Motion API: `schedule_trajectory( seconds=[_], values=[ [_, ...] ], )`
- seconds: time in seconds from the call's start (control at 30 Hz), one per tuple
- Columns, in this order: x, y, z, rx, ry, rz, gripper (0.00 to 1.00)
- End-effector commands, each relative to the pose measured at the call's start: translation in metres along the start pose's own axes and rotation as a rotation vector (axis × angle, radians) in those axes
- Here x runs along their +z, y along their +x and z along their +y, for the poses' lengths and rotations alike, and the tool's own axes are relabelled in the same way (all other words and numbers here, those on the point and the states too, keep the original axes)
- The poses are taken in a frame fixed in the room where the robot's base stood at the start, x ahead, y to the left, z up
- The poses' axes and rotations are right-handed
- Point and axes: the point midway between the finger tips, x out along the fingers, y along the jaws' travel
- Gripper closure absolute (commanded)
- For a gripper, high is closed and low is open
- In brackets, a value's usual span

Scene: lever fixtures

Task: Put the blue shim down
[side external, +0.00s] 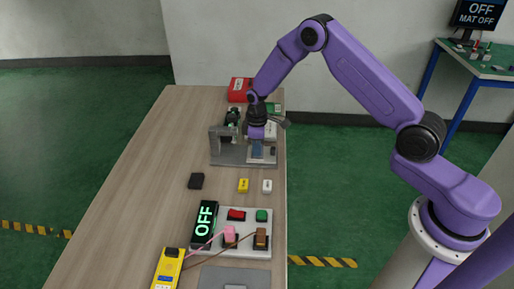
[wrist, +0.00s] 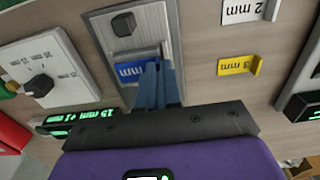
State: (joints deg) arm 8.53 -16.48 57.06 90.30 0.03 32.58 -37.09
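The blue shim (wrist: 131,70), a small plate with white "mm" lettering, is at the tips of my gripper (wrist: 157,66) in the wrist view. The two blue fingers are close together and appear shut on its upright tab, which they mostly hide. In the side view my gripper (side external: 258,146) points down over the right part of the grey metal fixture (side external: 232,158). The shim is hard to separate from the fingers there. I cannot tell whether it touches the fixture.
A yellow shim (side external: 243,185) and a white shim (side external: 267,186) lie in front of the fixture, with a black block (side external: 196,181) to their left. A switch panel (side external: 250,249) and an "OFF" display (side external: 204,224) are nearer. The table's left side is clear.

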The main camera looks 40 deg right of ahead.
Motion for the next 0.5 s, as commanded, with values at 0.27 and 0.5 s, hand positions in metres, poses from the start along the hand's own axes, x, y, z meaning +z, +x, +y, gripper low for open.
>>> schedule_trajectory(
  seconds=[0.27, 0.5],
  values=[
    [0.0001, 0.003, 0.0, 0.0, 0.0, 0.0, 0.93],
    [0.0001, 0.0025, -0.0001, 0.0, 0.0, 0.0, 0.71]
  ],
)
